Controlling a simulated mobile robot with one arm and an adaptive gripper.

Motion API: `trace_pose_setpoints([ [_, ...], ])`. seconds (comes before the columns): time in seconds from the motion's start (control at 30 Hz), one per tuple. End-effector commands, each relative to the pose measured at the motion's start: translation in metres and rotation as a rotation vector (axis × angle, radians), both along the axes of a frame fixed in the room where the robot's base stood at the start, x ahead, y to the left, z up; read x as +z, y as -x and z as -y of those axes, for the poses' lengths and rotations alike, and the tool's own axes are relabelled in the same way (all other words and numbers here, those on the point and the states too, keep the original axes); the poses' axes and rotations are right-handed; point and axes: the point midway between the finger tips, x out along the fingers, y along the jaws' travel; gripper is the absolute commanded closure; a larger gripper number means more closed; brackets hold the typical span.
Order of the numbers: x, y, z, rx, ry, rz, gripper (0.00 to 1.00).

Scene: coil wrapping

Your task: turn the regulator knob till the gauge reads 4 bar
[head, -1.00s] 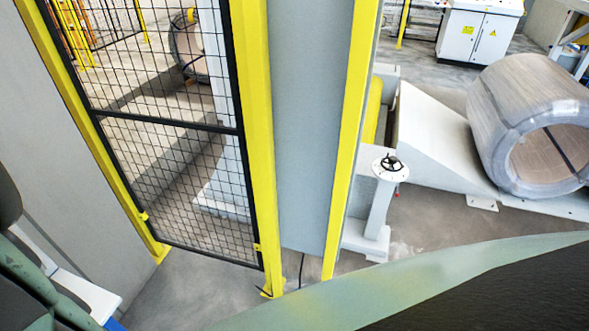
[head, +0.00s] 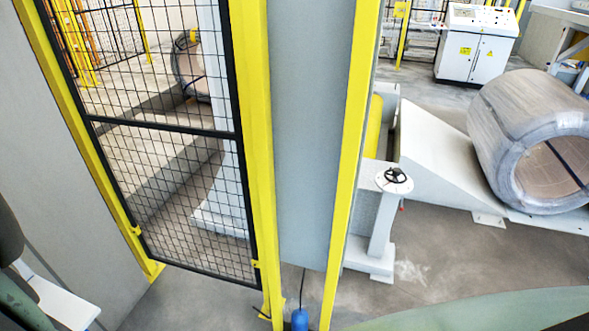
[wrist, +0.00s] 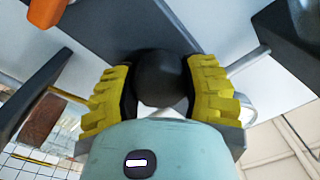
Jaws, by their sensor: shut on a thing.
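In the wrist view, the regulator knob (wrist: 162,77) is black and rounded. My gripper (wrist: 160,88) has its two yellow ribbed fingers shut on it, one on each side. A dark, flat round thing (wrist: 35,85) stands seen edge-on at the left of the wrist view. I cannot tell whether it is the gauge. No dial face or needle shows, so I cannot read the pressure. The head view does not show my gripper or the knob.
In the wrist view, an orange part (wrist: 47,11) and a dark block (wrist: 296,30) lie near the knob. In the head view, a mesh fence (head: 180,185), a handwheel (head: 395,177) on a pedestal and a wrapped coil (head: 510,125) stand around. Grey floor (head: 440,260) is open.

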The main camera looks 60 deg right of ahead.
Motion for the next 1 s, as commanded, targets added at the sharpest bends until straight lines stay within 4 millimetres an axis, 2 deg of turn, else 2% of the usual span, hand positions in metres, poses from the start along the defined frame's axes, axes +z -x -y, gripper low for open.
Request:
trace_pose_setpoints([
  [0.53,-0.003,0.0003,-0.0006,0.002,-0.017,-0.014,0.89],
  [0.57,-0.0029,0.0002,-0.0006,0.002,-0.017,-0.014,0.48],
  [0.83,-0.0013,0.0001,-0.0001,0.001,-0.018,-0.009,0.2],
  [1.0,-0.0009,0.0,-0.0001,0.001,-0.019,-0.008,0.18],
])
